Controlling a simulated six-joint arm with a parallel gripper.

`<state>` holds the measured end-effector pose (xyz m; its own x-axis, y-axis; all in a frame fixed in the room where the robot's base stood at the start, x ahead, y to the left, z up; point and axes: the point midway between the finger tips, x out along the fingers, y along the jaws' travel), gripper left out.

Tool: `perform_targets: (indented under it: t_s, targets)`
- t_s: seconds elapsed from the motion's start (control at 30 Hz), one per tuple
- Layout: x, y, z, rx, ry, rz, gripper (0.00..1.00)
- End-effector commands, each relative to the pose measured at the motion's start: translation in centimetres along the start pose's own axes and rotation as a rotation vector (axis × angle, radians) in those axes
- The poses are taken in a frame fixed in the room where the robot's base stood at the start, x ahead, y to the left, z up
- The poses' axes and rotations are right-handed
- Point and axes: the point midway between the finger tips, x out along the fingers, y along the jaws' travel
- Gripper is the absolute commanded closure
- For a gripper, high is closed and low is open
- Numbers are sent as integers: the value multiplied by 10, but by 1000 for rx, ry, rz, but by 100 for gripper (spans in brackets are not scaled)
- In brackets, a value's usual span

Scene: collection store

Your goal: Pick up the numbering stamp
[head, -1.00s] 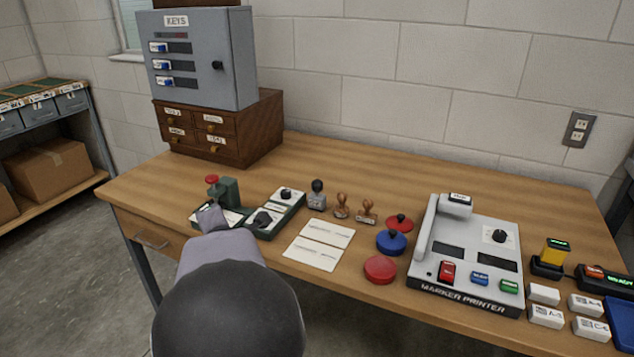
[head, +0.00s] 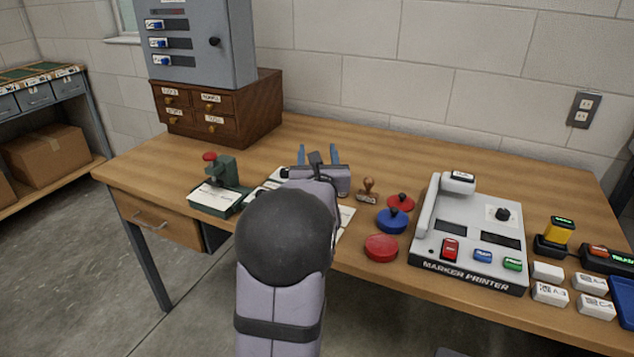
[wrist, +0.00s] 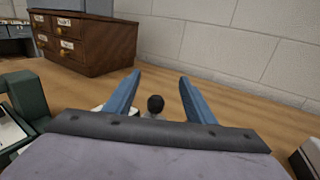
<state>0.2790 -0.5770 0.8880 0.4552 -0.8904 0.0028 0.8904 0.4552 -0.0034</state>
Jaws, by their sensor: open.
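The numbering stamp shows in the wrist view as a round black knob (wrist: 155,104) over a small pale body, most of which my gripper's front edge hides. It appears between my two blue fingers, a little nearer the left one, with a gap on both sides. My gripper (head: 318,150) is open, its fingers pointing to the back of the table; they also show spread in the wrist view (wrist: 160,76). In the head view my wrist covers the stamp's place, and I cannot tell how deep the stamp sits between the fingers.
The marker printer (head: 470,235) is further right. A green press (head: 220,180) stands left. A wooden drawer cabinet (head: 220,112) is behind. The table's back middle is clear.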

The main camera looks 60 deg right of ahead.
Motion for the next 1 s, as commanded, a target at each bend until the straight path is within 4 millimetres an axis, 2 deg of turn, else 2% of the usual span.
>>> perform_targets:
  t_s: [0.17, 0.4, 0.57, 0.6, 0.7, 1.0]
  targets:
    - [0, 1, -18, 2, 6, 1, 50]
    - [0, 1, -62, 4, 8, 0, 50]
    - [0, 1, -85, 4, 6, 1, 50]
    - [6, 1, -79, 3, 2, 2, 50]
    - [13, 2, -79, 3, 3, 2, 50]
    - [18, 1, -79, 3, 3, 1, 50]
